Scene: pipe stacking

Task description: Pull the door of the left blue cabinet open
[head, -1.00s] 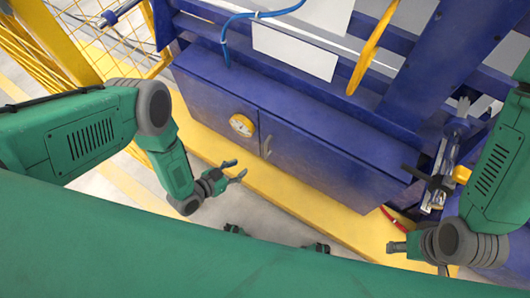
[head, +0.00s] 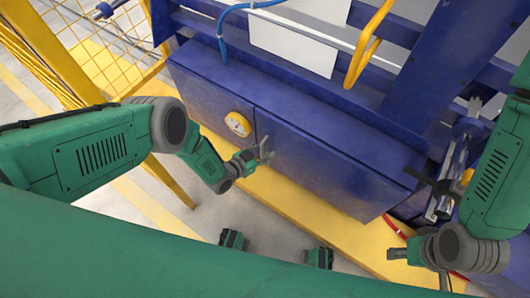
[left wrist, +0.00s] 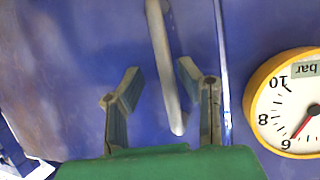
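The blue cabinet (head: 330,167) has a vertical seam on its front. A grey bar handle (head: 265,146) sits on the door just right of that seam in the head view. My left gripper (head: 260,158) is at the handle. In the left wrist view, the fingers of my left gripper (left wrist: 158,86) are apart, with the handle (left wrist: 165,65) between them in the picture. A gap shows on both sides of the handle. The door looks closed. My right gripper (head: 396,254) is low at the right, away from the door; its fingers are too small to read.
A yellow-rimmed gauge (head: 238,124) is on the panel left of the seam, close to my left gripper; it also shows in the left wrist view (left wrist: 290,105). A yellow base beam (head: 290,205) runs below the cabinet. A yellow mesh fence (head: 105,55) stands at the left.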

